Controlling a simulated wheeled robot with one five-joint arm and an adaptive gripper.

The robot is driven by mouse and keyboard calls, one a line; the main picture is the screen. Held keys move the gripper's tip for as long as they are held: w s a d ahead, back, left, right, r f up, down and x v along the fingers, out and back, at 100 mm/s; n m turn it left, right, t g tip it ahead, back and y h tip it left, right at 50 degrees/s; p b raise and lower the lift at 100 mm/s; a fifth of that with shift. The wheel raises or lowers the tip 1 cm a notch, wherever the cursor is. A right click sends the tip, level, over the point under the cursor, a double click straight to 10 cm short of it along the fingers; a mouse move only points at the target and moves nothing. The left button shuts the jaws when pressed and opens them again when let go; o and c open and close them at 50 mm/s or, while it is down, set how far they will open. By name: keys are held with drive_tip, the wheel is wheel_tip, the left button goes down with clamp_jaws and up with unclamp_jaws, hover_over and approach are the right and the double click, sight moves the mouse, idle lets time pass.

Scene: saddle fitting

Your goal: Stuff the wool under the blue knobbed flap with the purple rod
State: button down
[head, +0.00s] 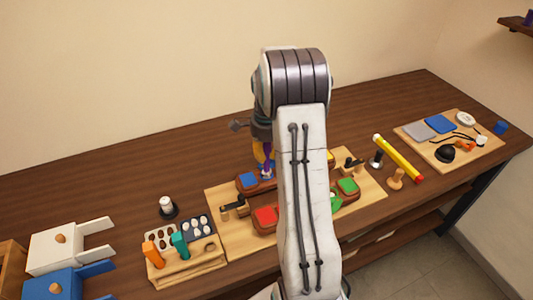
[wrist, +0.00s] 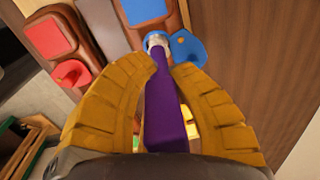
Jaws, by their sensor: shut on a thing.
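My gripper (wrist: 165,68) has its yellow fingers around the purple rod (wrist: 165,105) and is shut on it. The rod points away from the wrist camera. Its far end meets a small whitish piece (wrist: 156,40), which may be the wool or the rod's own tip; I cannot tell which. The blue knobbed flap (wrist: 188,47) is just right of that end, beside the brown pad with a blue patch (wrist: 145,10). In the head view the purple rod (head: 267,160) stands near the blue patch (head: 248,180), and my arm hides much of the work board.
A red patch (head: 265,215) and green patch (head: 348,186) sit on the wooden board (head: 225,240). A rack with orange and teal handles (head: 180,246) stands left. A yellow rod (head: 398,157) and another board (head: 420,148) lie right. The table behind is clear.

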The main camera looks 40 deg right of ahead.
drive_tip(key=shift+f+b, duration=1.35)
drive_tip(key=shift+f, duration=0.4)
idle(1.0)
drive_tip(key=shift+r, duration=0.1)
drive_tip(key=shift+r+p, duration=3.05)
drive_tip(key=shift+r, duration=0.9)
